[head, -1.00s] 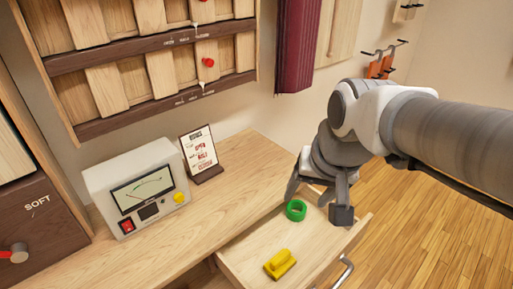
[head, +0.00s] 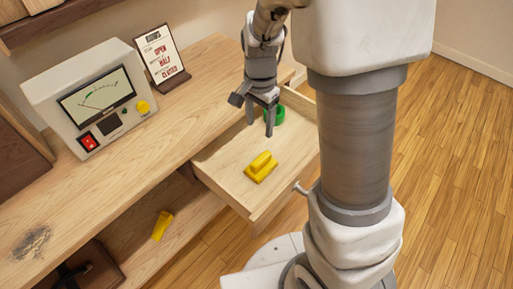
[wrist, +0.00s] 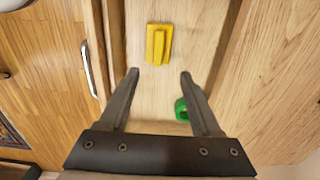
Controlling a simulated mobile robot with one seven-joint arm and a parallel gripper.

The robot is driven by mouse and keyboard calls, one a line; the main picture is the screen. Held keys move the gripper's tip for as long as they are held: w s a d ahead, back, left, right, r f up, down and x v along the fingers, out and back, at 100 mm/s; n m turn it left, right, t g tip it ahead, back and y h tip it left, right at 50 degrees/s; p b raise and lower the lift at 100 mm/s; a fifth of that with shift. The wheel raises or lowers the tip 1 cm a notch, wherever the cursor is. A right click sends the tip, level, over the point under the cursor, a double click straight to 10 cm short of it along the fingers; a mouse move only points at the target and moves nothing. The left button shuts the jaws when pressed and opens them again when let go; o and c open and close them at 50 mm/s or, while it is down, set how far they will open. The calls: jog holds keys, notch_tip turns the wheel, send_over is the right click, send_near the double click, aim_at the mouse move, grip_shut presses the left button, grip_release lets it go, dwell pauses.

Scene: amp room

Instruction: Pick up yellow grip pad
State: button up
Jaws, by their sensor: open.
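The yellow grip pad (head: 261,167), a flat yellow base with a raised bar, lies in the open drawer (head: 228,188). In the wrist view the yellow grip pad (wrist: 159,44) is ahead of the fingertips, roughly centred between them. My gripper (head: 260,118) is open and empty above the drawer, nearer its back than the pad. The fingers also show in the wrist view (wrist: 160,72), apart from the pad. A green ring (head: 275,114) lies in the drawer beside my gripper, partly hidden by a finger.
A meter box (head: 90,98) and a small sign (head: 162,54) stand on the wooden desk (head: 120,150). Another yellow piece (head: 162,226) lies on a lower shelf. The drawer has raised side walls and a metal handle (wrist: 88,68).

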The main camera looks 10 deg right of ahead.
jog(key=b, duration=0.4)
send_over(261, 158)
jog(key=f, duration=1.1)
jog(key=shift+a, duration=0.25)
jog(key=shift+d+f+b, duration=0.15)
jog(key=shift+f+b, duration=0.45)
jog(key=shift+f, duration=0.75)
jog(key=shift+d+f+b, duration=0.15)
jog(key=shift+f+b, duration=0.4)
jog(key=shift+f, duration=0.75)
jog(key=shift+r, duration=0.1)
grip_shut()
